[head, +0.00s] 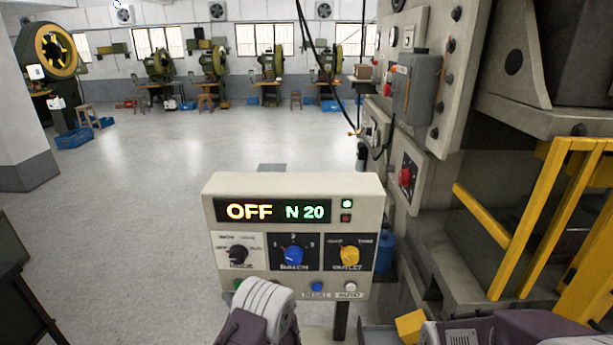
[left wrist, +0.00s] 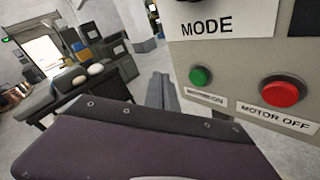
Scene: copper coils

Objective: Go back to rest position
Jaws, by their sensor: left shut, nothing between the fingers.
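My left gripper (head: 263,303) is at the lower front of the control box (head: 294,183), covering part of its bottom button row. In the left wrist view its grey fingers (left wrist: 164,93) are together and empty, left of the panel face and apart from the buttons. The green button (left wrist: 200,75) and the red MOTOR OFF button (left wrist: 283,91) show beside them. The display (head: 273,211) reads OFF and N 20, with a green lamp lit. Part of my right arm (head: 535,328) shows at the bottom right; its fingers are out of view.
A large press machine with a yellow guard frame (head: 507,235) stands close on the right. The open floor (head: 130,195) lies to the left and behind the box. A dark table (head: 20,275) is at the left edge. Several presses stand along the far wall.

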